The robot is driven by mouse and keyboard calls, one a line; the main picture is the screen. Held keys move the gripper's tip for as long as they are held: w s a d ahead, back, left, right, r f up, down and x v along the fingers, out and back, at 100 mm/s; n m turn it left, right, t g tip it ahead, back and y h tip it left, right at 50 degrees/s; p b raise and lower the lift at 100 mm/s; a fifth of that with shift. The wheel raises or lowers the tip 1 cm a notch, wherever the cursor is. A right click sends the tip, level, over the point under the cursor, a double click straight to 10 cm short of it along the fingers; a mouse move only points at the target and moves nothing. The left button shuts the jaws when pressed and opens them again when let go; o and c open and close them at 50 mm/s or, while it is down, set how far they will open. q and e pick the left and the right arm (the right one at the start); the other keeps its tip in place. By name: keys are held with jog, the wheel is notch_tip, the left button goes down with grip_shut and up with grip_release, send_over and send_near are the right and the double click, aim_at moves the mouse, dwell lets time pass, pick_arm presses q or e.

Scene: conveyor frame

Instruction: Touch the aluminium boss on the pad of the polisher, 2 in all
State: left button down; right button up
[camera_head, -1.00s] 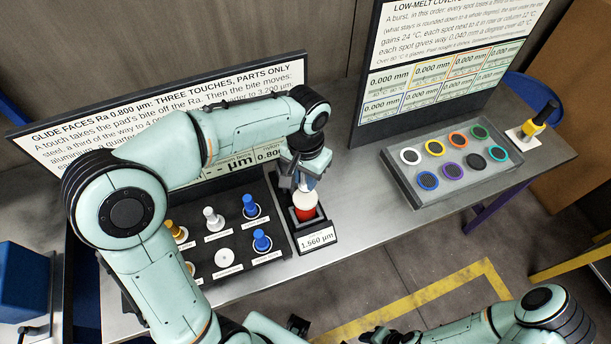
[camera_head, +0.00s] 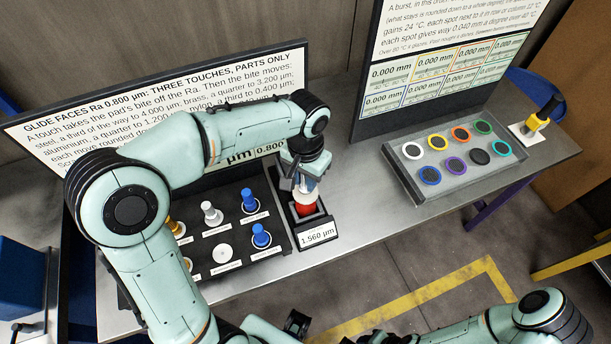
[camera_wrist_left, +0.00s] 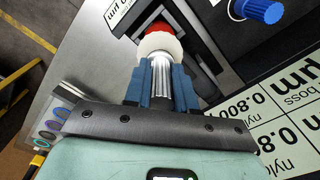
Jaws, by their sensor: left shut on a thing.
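My left gripper (camera_head: 307,180) is above the polisher and points down. It is shut on a silver aluminium boss (camera_wrist_left: 162,78), which stands between its blue fingers in the left wrist view. The polisher's white pad (camera_head: 305,197) sits on a red body (camera_head: 306,210); the pad (camera_wrist_left: 160,44) also shows in the left wrist view at the boss's far end. The boss's end meets or almost meets the pad; I cannot tell if they touch. The polisher's label (camera_head: 318,233) reads 1.560 µm. My right arm is cut off at the bottom edge, its jaws unclear.
A black rack (camera_head: 287,246) left of the polisher holds blue, white and yellow bosses and a bare white spot. Sign boards stand behind. A grey tray (camera_head: 420,190) of coloured rings and a yellow-black tool (camera_head: 536,124) are at the right. Bench between is clear.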

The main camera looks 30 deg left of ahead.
pick_arm(q)
jog(key=shift+f+b, duration=0.45)
jog(key=shift+f, duration=0.25)
pick_arm(e)
jog(key=shift+s+f, duration=0.3)
jog(key=shift+f, duration=0.2)
pick_arm(q)
notch_tip(320, 180, up, 5)
jog(key=p, duration=0.3)
jog(key=shift+f, duration=0.25)
pick_arm(e)
jog(key=w+r, duration=0.2)
jog(key=r, duration=0.1)
jog(key=shift+w+r, duration=0.1)
jog(key=shift+r, duration=0.2)
pick_arm(q)
jog(key=shift+s, duration=0.1)
